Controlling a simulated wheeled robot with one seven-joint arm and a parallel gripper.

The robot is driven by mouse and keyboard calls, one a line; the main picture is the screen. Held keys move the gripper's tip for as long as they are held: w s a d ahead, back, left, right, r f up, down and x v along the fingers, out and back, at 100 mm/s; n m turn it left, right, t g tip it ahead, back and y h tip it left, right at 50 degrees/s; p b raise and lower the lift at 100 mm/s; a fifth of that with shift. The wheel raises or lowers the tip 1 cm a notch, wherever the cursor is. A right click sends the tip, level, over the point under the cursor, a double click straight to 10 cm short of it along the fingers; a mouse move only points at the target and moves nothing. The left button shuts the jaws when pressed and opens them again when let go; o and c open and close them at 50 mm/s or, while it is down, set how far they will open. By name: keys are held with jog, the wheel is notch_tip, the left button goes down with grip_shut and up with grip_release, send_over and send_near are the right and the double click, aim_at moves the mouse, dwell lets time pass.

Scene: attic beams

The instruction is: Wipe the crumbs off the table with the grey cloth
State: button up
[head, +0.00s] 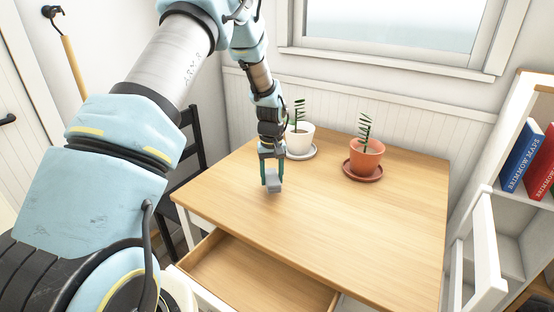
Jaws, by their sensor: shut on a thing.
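My gripper (272,182) points down over the left part of the wooden table (345,220). Its fingers are shut on the grey cloth (273,187), which shows as a small grey block between and below the fingertips. The cloth is at or just above the tabletop; I cannot tell whether it touches. I can make out no crumbs on the visible tabletop; they may be too small to see or hidden behind my arm.
A white pot (299,139) with a plant stands on a saucer just behind my gripper. A terracotta pot (366,157) stands to its right. An open drawer (255,275) juts from the front. A black chair (190,150) is left, a white chair (478,250) right. The tabletop's middle and front are clear.

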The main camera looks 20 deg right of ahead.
jog(key=shift+r+p, duration=1.45)
jog(key=shift+r, duration=1.1)
jog(key=shift+f, duration=0.1)
